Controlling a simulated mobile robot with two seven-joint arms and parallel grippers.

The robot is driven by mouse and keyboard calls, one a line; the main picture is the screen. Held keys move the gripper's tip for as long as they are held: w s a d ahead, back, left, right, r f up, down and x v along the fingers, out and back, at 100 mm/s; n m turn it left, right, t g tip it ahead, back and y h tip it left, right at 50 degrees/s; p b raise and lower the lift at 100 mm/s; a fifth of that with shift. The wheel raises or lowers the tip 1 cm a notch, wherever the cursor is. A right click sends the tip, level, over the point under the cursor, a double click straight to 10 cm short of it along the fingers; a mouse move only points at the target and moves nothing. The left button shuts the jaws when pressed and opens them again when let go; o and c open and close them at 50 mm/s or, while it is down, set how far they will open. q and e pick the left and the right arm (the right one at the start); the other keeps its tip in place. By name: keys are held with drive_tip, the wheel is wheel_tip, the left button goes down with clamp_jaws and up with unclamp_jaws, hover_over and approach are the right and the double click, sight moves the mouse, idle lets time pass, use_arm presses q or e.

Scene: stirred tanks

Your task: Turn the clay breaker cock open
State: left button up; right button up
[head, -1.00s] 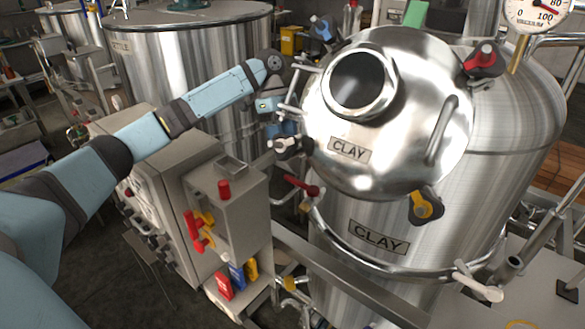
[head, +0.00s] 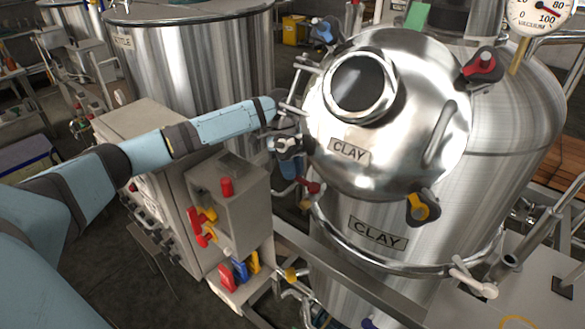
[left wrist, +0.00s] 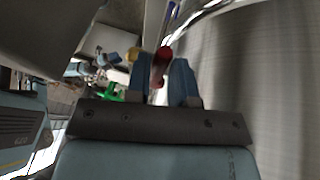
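The CLAY tank (head: 379,233) stands at the right with its round lid tilted open. A small red cock handle (head: 311,187) sits at the tank's left side, below the lid rim; I take it as the clay breaker cock. In the left wrist view the red handle (left wrist: 162,60) shows between my two blue fingers (left wrist: 160,80). The fingers stand apart; firm contact is not visible. My right gripper is not in view.
A grey control box (head: 240,200) with red, yellow and blue levers stands left of the tank. A horizontal steel rail (head: 345,288) runs in front. Another large tank (head: 190,60) stands behind.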

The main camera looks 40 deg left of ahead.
use_arm(q)
clamp_jaws()
drive_tip(key=shift+s+f, duration=0.1)
drive_tip(key=shift+s, duration=0.1)
drive_tip(key=shift+s+n+t, duration=0.25)
drive_tip(key=shift+n+t, duration=0.05)
drive_tip(key=shift+n, duration=0.4)
drive_tip(key=shift+o, duration=2.3)
unclamp_jaws()
drive_tip(key=shift+a, duration=0.1)
